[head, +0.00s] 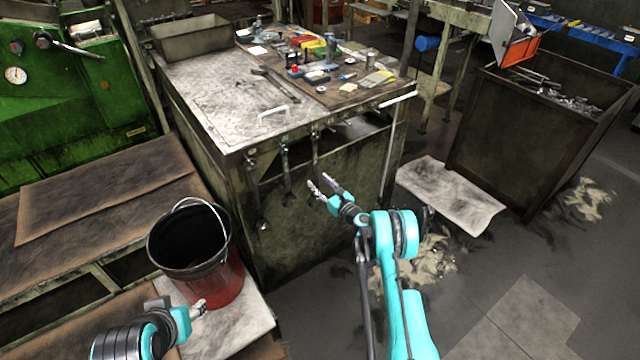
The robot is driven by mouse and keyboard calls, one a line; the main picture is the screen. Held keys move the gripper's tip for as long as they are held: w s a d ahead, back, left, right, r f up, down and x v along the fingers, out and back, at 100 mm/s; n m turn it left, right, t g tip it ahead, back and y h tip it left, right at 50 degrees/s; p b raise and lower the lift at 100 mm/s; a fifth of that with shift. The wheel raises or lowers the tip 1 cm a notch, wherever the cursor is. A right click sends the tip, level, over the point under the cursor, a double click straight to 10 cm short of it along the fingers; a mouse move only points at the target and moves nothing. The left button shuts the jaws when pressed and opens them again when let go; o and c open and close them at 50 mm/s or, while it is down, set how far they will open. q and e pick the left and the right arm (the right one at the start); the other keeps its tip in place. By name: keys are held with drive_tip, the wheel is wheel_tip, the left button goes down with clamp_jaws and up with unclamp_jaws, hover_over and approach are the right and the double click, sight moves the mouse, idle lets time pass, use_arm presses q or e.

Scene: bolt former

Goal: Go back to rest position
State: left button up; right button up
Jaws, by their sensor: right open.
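My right gripper (322,187) is open and empty. It is in front of the side of the metal workbench (215,105), below its top edge. My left gripper (198,308) is at the lower left, in front of the red bucket (222,287). Its fingers are small and partly hidden, so I cannot tell whether they are open or whether they touch the bucket. The bucket stands upright with its wire handle raised, and its inside looks dark.
Tools and small parts lie on the workbench, and wrenches (287,177) hang on its side. A dark scrap bin (515,140) stands at the right. A green machine (70,100) is at the left. The floor at the lower right (530,310) is clear.

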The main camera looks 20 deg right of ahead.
drive_tip(key=v, duration=0.7)
drive_tip(key=s+a+r+n+g, duration=0.1)
drive_tip(key=a+r+n+g, duration=0.15)
drive_tip(key=r+n, duration=0.35)
drive_tip(key=s+a+r+n+g, duration=0.1)
drive_tip(key=a+r+n, duration=0.25)
drive_tip(key=r, duration=0.45)
drive_tip(key=s+a+r+n+g, duration=0.3)
drive_tip(key=s+a+r+n, duration=0.2)
drive_tip(key=s+r+n, duration=0.45)
drive_tip(key=s+d+f+n+g+h, duration=0.1)
drive_tip(key=s+n, duration=0.3)
drive_tip(key=s, duration=0.6)
drive_tip(key=s+f+n+g+h, duration=0.1)
drive_tip(key=s+n+h, duration=0.2)
drive_tip(key=s, duration=0.7)
drive_tip(key=s+d+n+g+h, duration=0.1)
drive_tip(key=s+n+h, duration=0.1)
drive_tip(key=s+n, duration=0.4)
drive_tip(key=s, duration=0.4)
drive_tip(key=shift+s+d+f, duration=0.3)
drive_tip(key=shift+s+f, duration=0.05)
drive_tip(key=shift+f, duration=0.05)
